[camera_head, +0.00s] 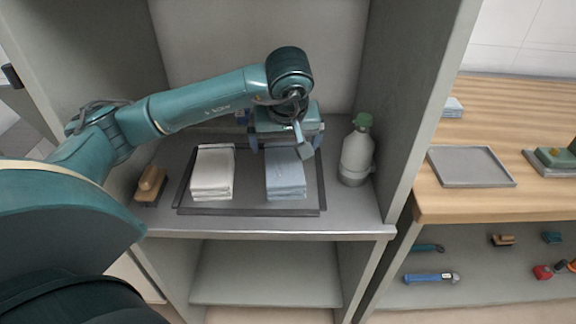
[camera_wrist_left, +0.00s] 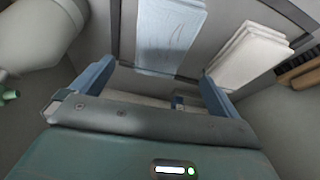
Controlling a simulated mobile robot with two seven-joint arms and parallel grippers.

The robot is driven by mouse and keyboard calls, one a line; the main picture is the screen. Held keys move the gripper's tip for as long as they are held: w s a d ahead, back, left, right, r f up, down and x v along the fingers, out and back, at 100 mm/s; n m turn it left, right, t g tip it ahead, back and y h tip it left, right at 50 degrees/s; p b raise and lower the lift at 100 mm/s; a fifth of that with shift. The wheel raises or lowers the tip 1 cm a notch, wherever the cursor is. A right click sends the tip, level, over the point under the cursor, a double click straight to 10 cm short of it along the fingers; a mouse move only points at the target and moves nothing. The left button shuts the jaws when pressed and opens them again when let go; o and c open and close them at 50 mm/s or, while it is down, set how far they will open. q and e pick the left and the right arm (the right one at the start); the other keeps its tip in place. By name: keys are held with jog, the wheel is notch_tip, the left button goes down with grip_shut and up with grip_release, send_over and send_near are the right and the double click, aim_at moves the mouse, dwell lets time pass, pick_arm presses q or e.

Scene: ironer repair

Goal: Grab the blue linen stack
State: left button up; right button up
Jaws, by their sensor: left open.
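The blue linen stack (camera_head: 285,176) lies folded on the right part of a dark-rimmed tray (camera_head: 250,212) on the cabinet shelf. A white linen stack (camera_head: 212,173) lies on the tray's left part. My left gripper (camera_head: 285,148) is open and empty at the far end of the blue stack, its fingers spread wider than the stack. In the left wrist view the blue stack (camera_wrist_left: 168,35) shows ahead of the gap between the fingertips (camera_wrist_left: 158,75), and the white stack (camera_wrist_left: 248,55) is off to the right. My right gripper is not in view.
A grey bottle with a green cap (camera_head: 357,155) stands right of the tray. A wooden brush (camera_head: 150,185) lies left of it. Cabinet walls (camera_head: 425,90) close in both sides. A wooden bench (camera_head: 480,195) with a grey tray (camera_head: 470,167) stands at right.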

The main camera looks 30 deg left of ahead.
aim_at(284, 162)
pick_arm(q)
jog(key=x, duration=1)
jog(key=shift+s+d, duration=0.15)
jog(key=shift+s, duration=0.1)
jog(key=shift+c, duration=0.6)
jog(key=c, duration=1)
jog(key=shift+o, duration=0.2)
